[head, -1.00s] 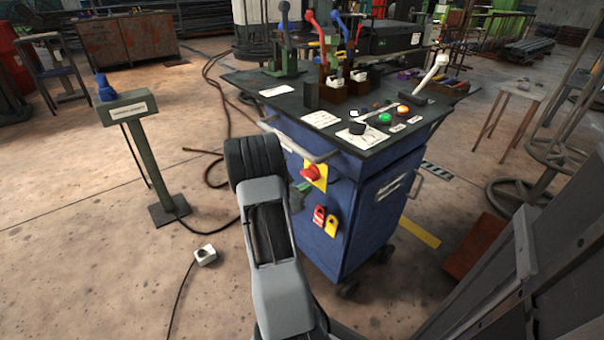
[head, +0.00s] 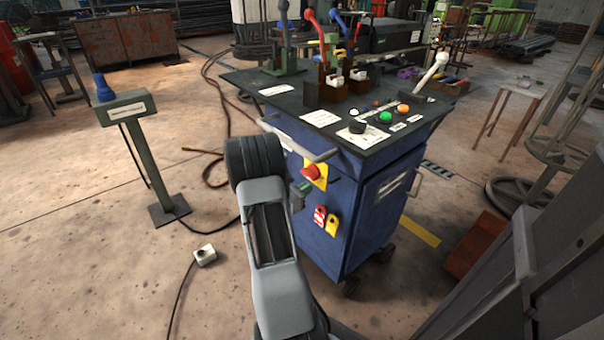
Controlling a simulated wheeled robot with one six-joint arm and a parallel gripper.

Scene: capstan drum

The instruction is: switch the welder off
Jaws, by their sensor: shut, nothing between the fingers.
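I cannot tell which thing is the welder; no label here can be read. A blue cabinet (head: 362,215) with a dark top stands in the middle. A red knob on a yellow plate (head: 314,174) is on its front. Its top has a green button (head: 385,117), an orange button (head: 403,108), a black knob on a white plate (head: 357,128) and a pale lever (head: 432,70). A grey-green post (head: 150,165) with a label and a blue piece (head: 103,88) stands at the left. My arm rises in front of the cabinet; my gripper does not show.
Red and yellow tags (head: 325,220) hang on the cabinet front. A white box (head: 205,255) with a cable lies on the floor at the left. Dark panels (head: 520,280) stand close at the lower right. The floor between the post and the cabinet has cables on it.

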